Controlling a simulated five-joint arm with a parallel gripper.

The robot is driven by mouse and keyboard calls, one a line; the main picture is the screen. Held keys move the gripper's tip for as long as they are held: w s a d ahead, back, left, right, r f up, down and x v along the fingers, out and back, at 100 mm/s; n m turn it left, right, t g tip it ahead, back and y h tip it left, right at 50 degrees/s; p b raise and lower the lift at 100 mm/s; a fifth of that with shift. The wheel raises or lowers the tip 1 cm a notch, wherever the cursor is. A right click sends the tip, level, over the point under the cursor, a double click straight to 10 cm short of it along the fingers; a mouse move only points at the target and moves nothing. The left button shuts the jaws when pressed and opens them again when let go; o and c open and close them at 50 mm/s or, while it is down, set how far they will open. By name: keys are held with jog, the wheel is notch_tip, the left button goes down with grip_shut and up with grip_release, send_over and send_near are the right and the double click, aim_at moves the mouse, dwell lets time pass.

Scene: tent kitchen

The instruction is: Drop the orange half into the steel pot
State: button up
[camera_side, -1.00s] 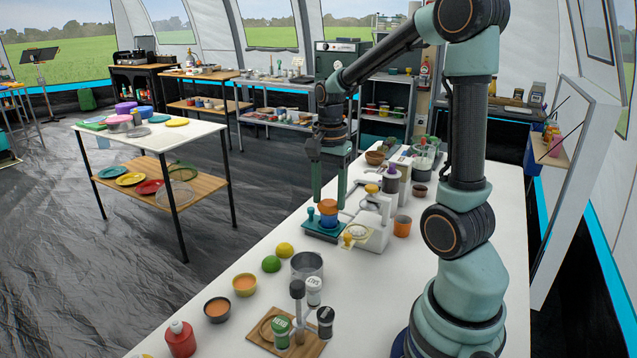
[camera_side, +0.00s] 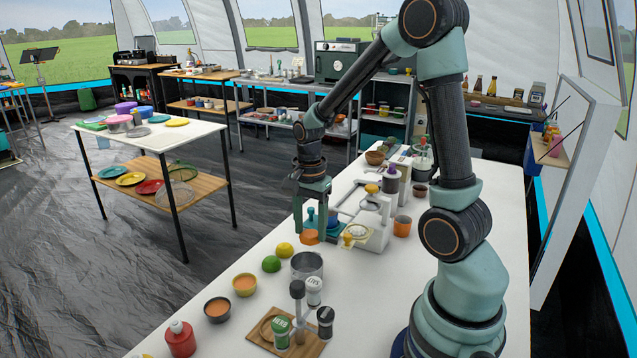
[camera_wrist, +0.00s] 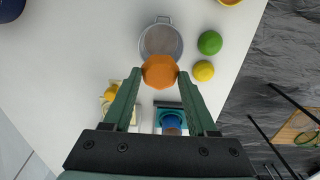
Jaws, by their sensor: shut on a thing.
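The orange half (camera_side: 310,237) is between the fingertips of my gripper (camera_side: 311,235), which is shut on it. In the wrist view the orange half (camera_wrist: 159,72) sits between the two green fingers of my gripper (camera_wrist: 158,76). The steel pot (camera_side: 307,266) stands on the white table, in front of my gripper in the side view. In the wrist view the pot (camera_wrist: 161,41) is just beyond the orange half, which overlaps its near rim. The pot's inside looks empty. The orange half is above the table and not over the pot's middle.
A lime (camera_side: 271,264) and a lemon (camera_side: 285,249) lie left of the pot. A teal-based stand (camera_wrist: 171,119) and a white device (camera_side: 372,230) are close to my gripper. A board with jars (camera_side: 285,335) is in front of the pot.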

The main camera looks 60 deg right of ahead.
jog(key=o, duration=1.1)
jog(key=shift+o, duration=0.2)
notch_tip(320, 180, up, 12)
jog(key=s+a+r+n+t, duration=0.1)
jog(key=s+a+n+t, duration=0.1)
jog(key=a+n, duration=0.4)
jog(key=s+a+r+n+t, duration=0.1)
jog(key=a+n, duration=0.5)
jog(key=n, duration=0.6)
jog(key=s+t, duration=0.1)
jog(key=t, duration=0.1)
jog(key=shift+a+t, duration=0.15)
jog(key=shift+t, duration=0.15)
